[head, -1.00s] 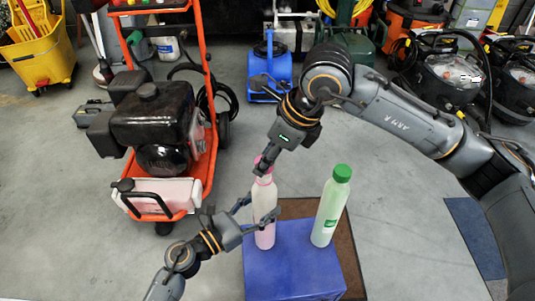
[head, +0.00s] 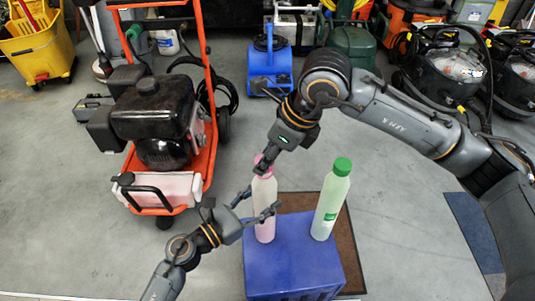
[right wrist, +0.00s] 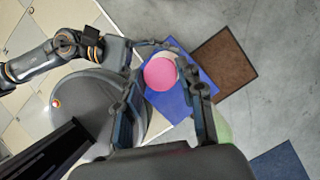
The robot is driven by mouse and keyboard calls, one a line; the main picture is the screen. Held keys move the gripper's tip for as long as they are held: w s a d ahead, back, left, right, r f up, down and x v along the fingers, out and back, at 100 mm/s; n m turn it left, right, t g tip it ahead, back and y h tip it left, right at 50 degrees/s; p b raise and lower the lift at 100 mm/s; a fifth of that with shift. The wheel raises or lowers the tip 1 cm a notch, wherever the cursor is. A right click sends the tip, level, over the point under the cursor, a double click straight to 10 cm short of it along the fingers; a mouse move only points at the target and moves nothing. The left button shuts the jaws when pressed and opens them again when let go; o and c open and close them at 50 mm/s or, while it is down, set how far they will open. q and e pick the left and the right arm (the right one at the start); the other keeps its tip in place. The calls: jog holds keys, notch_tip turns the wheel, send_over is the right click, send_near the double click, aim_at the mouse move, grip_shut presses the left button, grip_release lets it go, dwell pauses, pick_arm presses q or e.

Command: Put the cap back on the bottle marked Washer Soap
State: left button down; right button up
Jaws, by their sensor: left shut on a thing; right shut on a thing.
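A bottle with pink liquid (head: 264,220) stands upright on the blue box (head: 300,262). My left gripper (head: 262,211) is shut around its body from the left. A pink cap (head: 262,165) is at the bottle's top, and my right gripper (head: 264,170) is shut on it from above. The pink cap (right wrist: 160,73) also shows between the right fingers in the right wrist view. I cannot tell whether the cap is seated on the neck. The bottle's label is not readable, so I cannot tell whether it says Washer Soap.
A green-capped bottle (head: 331,200) stands upright on the same box, just right of the pink one. A brown mat (head: 347,250) lies under the box. An orange-framed machine (head: 160,130) stands on the left.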

jog(key=shift+f, duration=0.55)
